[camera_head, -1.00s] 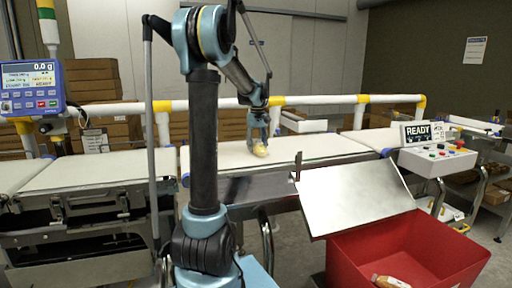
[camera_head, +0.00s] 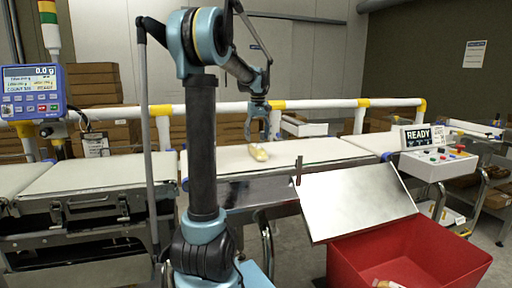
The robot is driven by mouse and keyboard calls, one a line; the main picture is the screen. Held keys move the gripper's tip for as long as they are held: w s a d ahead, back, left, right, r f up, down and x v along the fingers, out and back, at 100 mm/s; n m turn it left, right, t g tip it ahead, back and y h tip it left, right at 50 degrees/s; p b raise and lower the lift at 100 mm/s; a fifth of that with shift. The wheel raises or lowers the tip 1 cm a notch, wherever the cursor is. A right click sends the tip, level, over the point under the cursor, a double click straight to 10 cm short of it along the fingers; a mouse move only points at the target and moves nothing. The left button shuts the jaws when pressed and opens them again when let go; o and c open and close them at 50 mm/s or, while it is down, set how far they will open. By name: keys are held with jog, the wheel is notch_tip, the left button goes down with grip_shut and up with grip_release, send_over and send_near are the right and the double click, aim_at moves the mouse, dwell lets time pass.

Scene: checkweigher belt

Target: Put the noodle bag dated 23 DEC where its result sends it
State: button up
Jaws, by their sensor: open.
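Another small bag (camera_head: 388,284) lies in the red bin (camera_head: 350,262) at the lower right, partly cut off by the picture's edge. The weigher display (camera_head: 33,89) at the left shows 0.0 g. A sign (camera_head: 424,137) at the right reads READY.
A sloping metal chute plate (camera_head: 357,200) leads from the belt's front edge down to the red bin. A white rail with yellow joints (camera_head: 320,103) runs behind the belts. A button box (camera_head: 437,162) stands at the right. The belt (camera_head: 320,147) right of the bag is clear.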

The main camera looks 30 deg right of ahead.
aim_at(258, 146)
jog(key=shift+r, duration=2.65)
jog(key=shift+s, duration=0.1)
